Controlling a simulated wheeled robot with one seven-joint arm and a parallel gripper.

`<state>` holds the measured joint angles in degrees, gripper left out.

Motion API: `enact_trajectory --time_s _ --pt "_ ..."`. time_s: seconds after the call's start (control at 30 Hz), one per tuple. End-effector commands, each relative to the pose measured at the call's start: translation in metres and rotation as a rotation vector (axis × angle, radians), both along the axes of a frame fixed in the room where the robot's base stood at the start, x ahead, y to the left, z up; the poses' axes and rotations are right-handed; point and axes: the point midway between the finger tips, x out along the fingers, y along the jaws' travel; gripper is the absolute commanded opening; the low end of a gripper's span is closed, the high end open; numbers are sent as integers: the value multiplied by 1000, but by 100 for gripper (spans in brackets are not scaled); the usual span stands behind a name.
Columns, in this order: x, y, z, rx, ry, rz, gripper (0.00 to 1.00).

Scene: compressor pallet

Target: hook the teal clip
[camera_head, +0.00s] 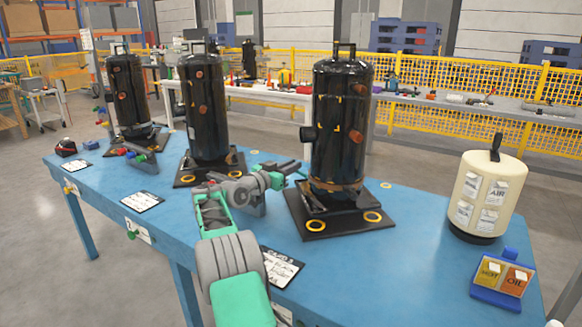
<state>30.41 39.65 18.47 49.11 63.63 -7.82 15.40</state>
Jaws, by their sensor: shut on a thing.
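My gripper (290,175) reaches over the blue table, just left of the nearest black compressor (340,125). Its jaws are shut on a small teal piece, the teal clip (301,171), which shows only as a sliver at the fingertips. The fingers point toward the lower left side of the compressor. I cannot tell whether the clip touches it. The compressor stands upright on a black base plate (315,226) with yellow-orange rings. My own arm hides part of the table and a grey stand below the gripper.
Two more black compressors, one in the middle (203,110) and one at the far left (127,90), stand on the blue table (420,270). A cream tank (487,192) and a blue holder (497,295) with yellow and orange labels are at the right. Paper cards lie along the front.

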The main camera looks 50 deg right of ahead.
Motion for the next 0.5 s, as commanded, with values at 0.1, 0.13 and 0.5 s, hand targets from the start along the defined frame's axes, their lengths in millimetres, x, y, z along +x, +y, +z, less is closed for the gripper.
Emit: enact_trajectory --time_s 0.1,0.13,0.5 --pt "1 0 1 -2 -1 3 0" --pt "1 0 1 -2 -1 3 0" --pt "1 0 1 -1 -1 2 35"
